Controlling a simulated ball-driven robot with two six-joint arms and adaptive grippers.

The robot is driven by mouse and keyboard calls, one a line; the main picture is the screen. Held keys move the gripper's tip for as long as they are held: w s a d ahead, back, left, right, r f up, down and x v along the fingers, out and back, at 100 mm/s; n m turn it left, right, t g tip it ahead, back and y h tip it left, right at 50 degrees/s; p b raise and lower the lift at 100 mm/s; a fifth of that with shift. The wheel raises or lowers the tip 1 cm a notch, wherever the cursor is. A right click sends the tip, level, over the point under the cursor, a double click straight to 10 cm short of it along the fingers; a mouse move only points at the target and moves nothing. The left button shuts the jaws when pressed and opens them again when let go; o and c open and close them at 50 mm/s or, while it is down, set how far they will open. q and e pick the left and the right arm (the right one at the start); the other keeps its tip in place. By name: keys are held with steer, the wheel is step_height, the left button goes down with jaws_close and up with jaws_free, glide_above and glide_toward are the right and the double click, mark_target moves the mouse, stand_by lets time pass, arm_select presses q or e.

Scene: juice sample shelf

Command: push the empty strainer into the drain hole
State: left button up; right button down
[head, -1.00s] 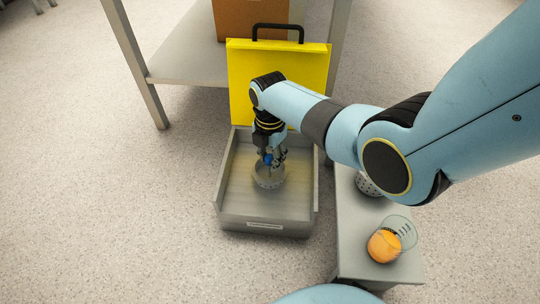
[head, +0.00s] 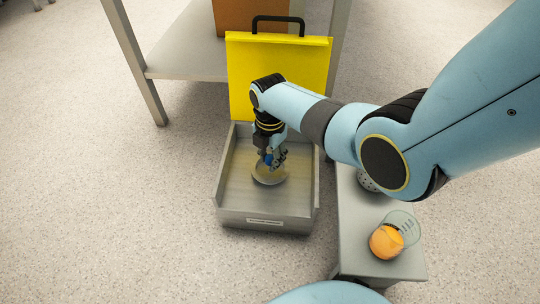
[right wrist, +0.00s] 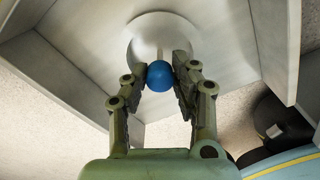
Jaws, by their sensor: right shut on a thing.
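My right gripper (head: 272,160) points down into the grey sink-like tray (head: 265,218). It is shut on the blue knob (right wrist: 160,76) of the strainer (head: 268,178). The strainer's round rim shows low at the tray's floor around the drain hole; its side wall is hardly visible there. In the right wrist view the two fingers pinch the knob from both sides, and a pale round disc (right wrist: 150,32) with a thin stem lies beyond it. The drain hole itself is hidden under the strainer. My left gripper is not in view.
A yellow lid (head: 280,75) with a black handle stands upright behind the tray. At right, a narrow grey stand (head: 360,255) carries a tilted glass with orange content (head: 388,240) and a perforated metal piece (head: 367,180), partly hidden by my arm. A shelf (head: 190,55) stands behind.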

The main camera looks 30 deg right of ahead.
steer(key=shift+f+b, duration=0.45)
steer(key=shift+f, duration=0.35)
steer(key=c, duration=1)
jaws_free()
steer(key=shift+r, duration=0.1)
step_height(320, 180, up, 12)
steer(key=shift+f, duration=0.1)
steer(key=shift+s, duration=0.1)
